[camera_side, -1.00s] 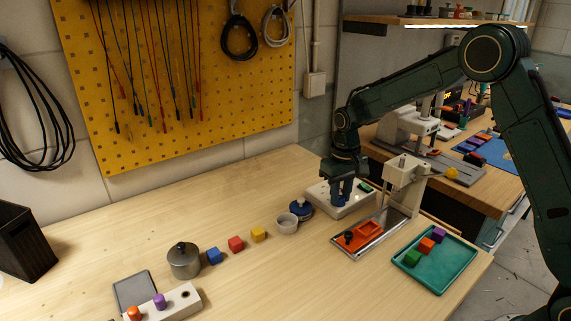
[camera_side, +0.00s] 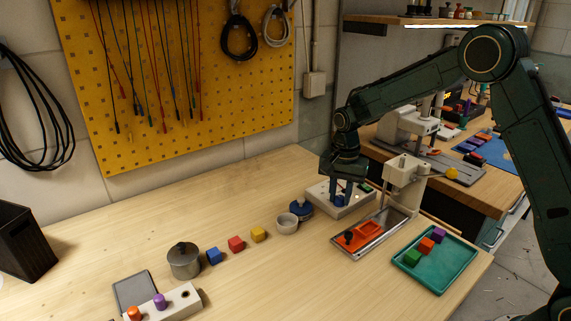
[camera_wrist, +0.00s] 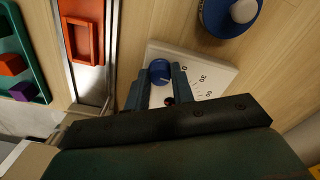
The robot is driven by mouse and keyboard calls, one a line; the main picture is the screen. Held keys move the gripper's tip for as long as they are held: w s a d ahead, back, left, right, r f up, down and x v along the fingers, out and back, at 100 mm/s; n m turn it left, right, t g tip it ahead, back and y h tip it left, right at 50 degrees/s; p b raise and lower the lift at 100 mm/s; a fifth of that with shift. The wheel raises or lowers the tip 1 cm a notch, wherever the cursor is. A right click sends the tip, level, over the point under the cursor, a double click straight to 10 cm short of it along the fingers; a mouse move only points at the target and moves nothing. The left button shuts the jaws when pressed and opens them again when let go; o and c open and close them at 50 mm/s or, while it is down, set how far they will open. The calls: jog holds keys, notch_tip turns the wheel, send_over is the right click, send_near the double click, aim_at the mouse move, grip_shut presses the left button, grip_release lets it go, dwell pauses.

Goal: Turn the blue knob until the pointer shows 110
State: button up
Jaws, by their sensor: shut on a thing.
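The blue knob (camera_wrist: 160,72) sits on a pale dial box (camera_wrist: 215,72), which also shows in the side view (camera_side: 325,197). My gripper (camera_side: 340,199) points down over the box. In the wrist view its two fingers (camera_wrist: 160,77) stand on either side of the knob and are shut on it. Printed scale numbers show on the box face to the right of the knob. The fingers hide part of the face, and I cannot read the pointer.
A pot (camera_side: 184,261) and coloured cubes are further left. The back of the bench is clear.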

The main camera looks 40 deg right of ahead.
aim_at(340, 197)
jog(key=shift+r+m, duration=0.1)
jog(key=shift+m, duration=0.9)
jog(key=o, duration=1)
notch_tip(340, 197, up, 14)
dwell(0.3)
